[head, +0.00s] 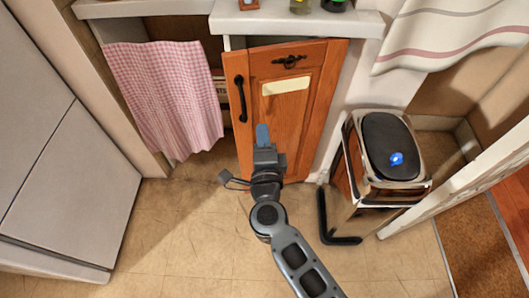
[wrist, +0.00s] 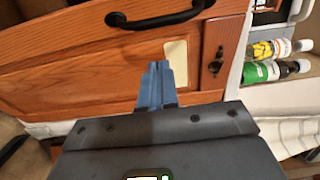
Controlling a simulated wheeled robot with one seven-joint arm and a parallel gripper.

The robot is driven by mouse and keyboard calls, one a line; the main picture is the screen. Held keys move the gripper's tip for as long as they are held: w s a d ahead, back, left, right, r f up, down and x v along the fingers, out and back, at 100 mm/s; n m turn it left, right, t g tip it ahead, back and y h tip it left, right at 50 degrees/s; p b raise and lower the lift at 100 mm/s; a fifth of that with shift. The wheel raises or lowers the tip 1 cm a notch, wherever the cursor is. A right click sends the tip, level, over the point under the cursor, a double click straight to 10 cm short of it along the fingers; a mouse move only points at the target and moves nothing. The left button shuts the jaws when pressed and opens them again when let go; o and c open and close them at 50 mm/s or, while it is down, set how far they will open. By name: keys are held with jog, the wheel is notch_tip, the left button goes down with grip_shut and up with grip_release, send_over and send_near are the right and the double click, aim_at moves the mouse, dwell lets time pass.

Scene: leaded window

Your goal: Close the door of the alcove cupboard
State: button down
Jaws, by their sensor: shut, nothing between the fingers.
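The alcove cupboard door (head: 308,110) is orange-brown panelled wood under the white counter. Its left, handle side stands out a little from the cupboard front, with a gap at the top left, so it looks ajar. A black bow handle (head: 240,98) runs along its left edge and a dark latch fitting (head: 289,62) sits near the top. My gripper (head: 262,134) has its blue fingers shut and empty in front of the lower left of the door. In the wrist view the fingers (wrist: 155,85) point at the door face (wrist: 100,75), below the handle (wrist: 160,15). Contact cannot be told.
A pink checked cloth (head: 168,95) hangs left of the door. A white appliance (head: 60,140) is at far left. Bottles (wrist: 277,48) stand on the counter. The floor before the door is clear.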

aim_at(237, 102)
jog(key=shift+w+a+b, duration=0.3)
jog(key=shift+w+a, duration=1.25)
jog(key=w+a+m+h+b, duration=0.1)
jog(key=w, duration=0.1)
jog(key=w+a+h+b, duration=0.1)
jog(key=w, duration=0.2)
jog(key=w+a+m+h+b, duration=0.1)
jog(key=w+h, duration=0.1)
jog(key=shift+w+a+f+m, duration=0.15)
jog(key=shift+m, duration=0.15)
jog(key=shift+w, duration=0.35)
jog(key=shift+w+a+r, duration=0.15)
jog(key=shift+r, duration=0.15)
